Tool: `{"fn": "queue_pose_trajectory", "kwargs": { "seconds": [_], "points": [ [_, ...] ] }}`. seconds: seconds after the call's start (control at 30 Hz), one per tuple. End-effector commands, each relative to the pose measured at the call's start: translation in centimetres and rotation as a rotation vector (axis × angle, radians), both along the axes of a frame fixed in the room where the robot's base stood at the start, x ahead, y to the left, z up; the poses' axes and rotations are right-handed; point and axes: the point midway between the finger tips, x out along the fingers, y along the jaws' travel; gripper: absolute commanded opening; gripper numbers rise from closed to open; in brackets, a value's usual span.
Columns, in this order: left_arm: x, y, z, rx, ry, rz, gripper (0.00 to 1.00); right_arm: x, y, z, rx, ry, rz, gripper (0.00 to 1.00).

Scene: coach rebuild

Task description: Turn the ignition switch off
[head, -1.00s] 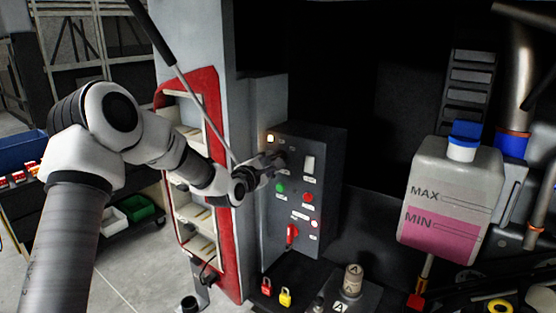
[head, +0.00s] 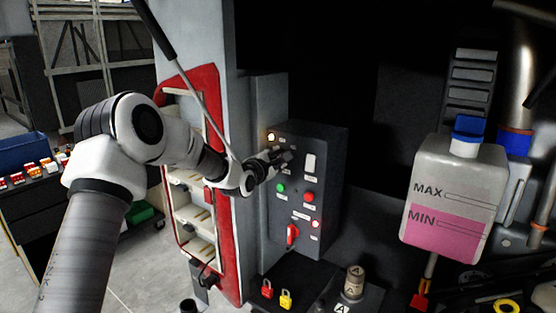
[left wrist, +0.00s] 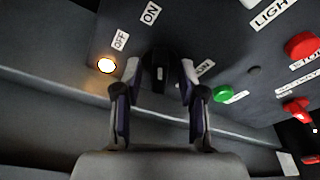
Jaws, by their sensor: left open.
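The ignition switch is a dark knob (left wrist: 158,68) on the grey control panel (head: 330,205). In the left wrist view, OFF and ON labels stand beside it, and another label ending in "ON" is partly covered by a finger. My left gripper (left wrist: 160,74) is open, with one fingertip on each side of the knob; I cannot tell whether they touch it. In the head view the gripper (head: 283,158) is at the panel's upper left and hides most of the knob. An amber lamp (left wrist: 106,65) glows near the OFF label. My right gripper is not in view.
The panel also carries a green button (head: 281,188), a red button (head: 309,197), a white rocker (head: 310,163) and a red rotary handle (head: 292,234). Red and yellow padlocks (head: 286,298) lie below. A fluid tank (head: 455,195) stands right; a red-edged shelf (head: 212,150) stands left.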

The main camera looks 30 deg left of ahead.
Motion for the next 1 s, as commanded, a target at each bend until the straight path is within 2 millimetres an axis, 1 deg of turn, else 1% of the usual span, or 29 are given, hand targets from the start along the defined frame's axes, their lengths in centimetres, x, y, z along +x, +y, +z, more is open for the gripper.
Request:
{"fn": "queue_pose_trajectory", "kwargs": {
  "seconds": [0.03, 0.23, 0.27, 0.3, 0.33, 0.37, 0.53, 0.6, 0.67, 0.7, 0.83, 0.9, 1.0],
  "points": [
    [0.0, 0.0, -0.1, 0.0, -0.001, 0.0, 0.41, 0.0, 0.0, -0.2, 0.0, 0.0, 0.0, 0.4],
    [0.0, 0.0, 0.0, 0.0, 0.0, 0.0, 0.41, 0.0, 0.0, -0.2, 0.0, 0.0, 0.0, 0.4],
    [0.0, 0.0, 0.0, 0.0, 0.0, 0.0, 0.3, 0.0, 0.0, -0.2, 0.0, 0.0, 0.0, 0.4],
    [0.0, 0.0, 0.0, 0.0, 0.0, 0.0, 0.16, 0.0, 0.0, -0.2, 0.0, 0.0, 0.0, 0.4],
    [0.0, 0.0, 0.0, 0.0, 0.0, 0.0, 0.05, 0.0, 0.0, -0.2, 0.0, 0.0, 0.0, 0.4],
    [0.0, 0.0, 0.0, 0.0, 0.0, 0.0, 0.0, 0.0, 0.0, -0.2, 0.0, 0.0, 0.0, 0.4],
    [0.0, 0.0, 0.0, -0.002, 0.001, 0.0, 0.0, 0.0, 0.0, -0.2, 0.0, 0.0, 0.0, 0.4],
    [0.0, 0.0, 0.0, -0.038, 0.003, 0.0, 0.0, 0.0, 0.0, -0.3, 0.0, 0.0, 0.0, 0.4],
    [0.0, 0.0, 0.0, -0.116, 0.008, 0.0, 0.0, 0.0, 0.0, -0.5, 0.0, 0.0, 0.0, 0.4],
    [0.0, 0.1, 0.0, -0.186, 0.015, 0.0, 0.0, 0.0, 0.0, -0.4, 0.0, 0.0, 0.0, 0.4],
    [0.0, 0.1, 0.4, -0.404, 0.034, 0.0, 0.0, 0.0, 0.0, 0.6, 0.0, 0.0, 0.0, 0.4],
    [0.0, 0.1, 0.3, -0.466, 0.04, -0.001, 0.0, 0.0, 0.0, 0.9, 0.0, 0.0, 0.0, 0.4],
    [0.0, 0.1, 0.2, -0.515, 0.042, 0.0, 0.0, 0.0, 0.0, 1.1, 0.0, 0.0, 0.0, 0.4]
  ]
}}
